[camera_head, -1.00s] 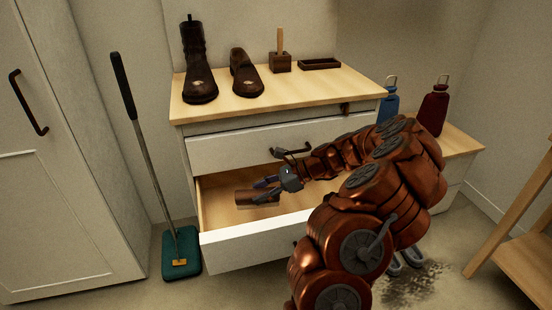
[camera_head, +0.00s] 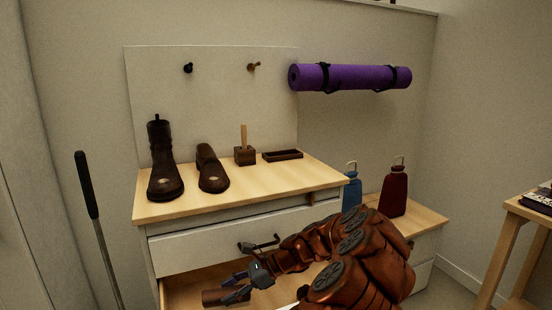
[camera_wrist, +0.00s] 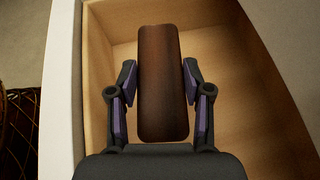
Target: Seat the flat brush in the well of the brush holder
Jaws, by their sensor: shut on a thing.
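The flat brush (camera_wrist: 160,62) is a long dark brown block, held lengthwise between the two fingers of my gripper (camera_wrist: 160,105). On the dresser top, a shallow dark rectangular tray (camera_head: 283,156) with a raised rim looks like the brush holder. Beside it stands a dark block (camera_head: 245,157) with an upright pale wooden handle.
A tall boot (camera_head: 164,170) and a low shoe (camera_head: 211,172) stand left on the dresser top (camera_head: 262,186). Blue (camera_head: 352,192) and red (camera_head: 393,195) bottles stand right. The open drawer (camera_wrist: 270,110) surrounds my gripper. A purple mat (camera_head: 350,77) hangs above.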

